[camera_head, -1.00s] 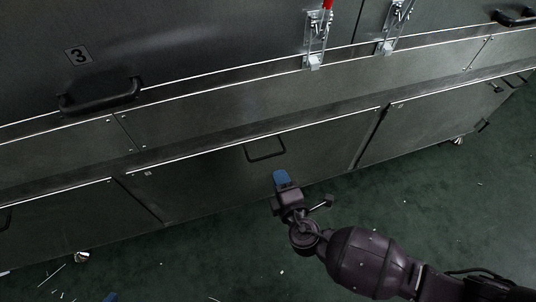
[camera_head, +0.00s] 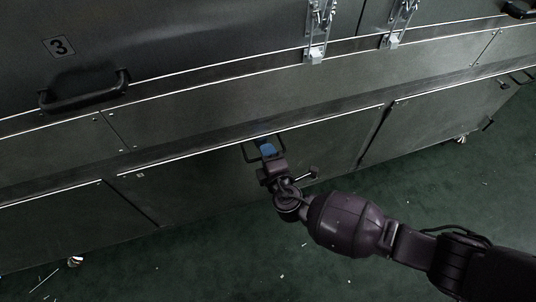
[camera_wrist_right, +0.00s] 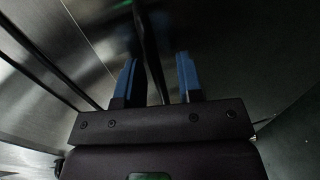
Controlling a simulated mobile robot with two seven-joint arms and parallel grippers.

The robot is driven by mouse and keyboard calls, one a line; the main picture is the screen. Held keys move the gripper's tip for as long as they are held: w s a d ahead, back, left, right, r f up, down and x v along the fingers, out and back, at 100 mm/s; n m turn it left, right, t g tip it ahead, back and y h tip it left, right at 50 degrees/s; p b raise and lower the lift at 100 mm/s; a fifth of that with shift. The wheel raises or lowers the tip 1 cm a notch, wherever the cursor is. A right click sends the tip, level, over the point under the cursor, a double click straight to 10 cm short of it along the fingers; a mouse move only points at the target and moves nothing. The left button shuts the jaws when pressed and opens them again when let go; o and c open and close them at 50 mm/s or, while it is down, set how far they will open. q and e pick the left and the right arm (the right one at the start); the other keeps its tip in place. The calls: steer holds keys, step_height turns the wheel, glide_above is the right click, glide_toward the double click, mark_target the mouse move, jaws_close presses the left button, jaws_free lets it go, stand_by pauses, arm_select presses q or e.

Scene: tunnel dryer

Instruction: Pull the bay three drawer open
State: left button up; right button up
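A dark steel drawer front (camera_head: 200,183) spans the lower part of the machine in the head view, below and to the right of the "3" plate (camera_head: 59,46). It looks closed. Its thin dark loop handle (camera_head: 247,152) is partly covered by my right gripper (camera_head: 267,149), whose blue fingertips are at the handle. In the right wrist view, the two blue fingers (camera_wrist_right: 158,80) are apart. A dark handle bar (camera_wrist_right: 151,48) runs between them, and I see gaps on both sides. My left gripper is not in view.
A large black handle (camera_head: 85,92) sits on the upper panel under the number. Metal latches (camera_head: 318,35) are further right. Another lower panel (camera_head: 430,115) is to the right. The green floor (camera_head: 215,260) in front is mostly clear, with small white scraps.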

jaws_close()
stand_by(0.3)
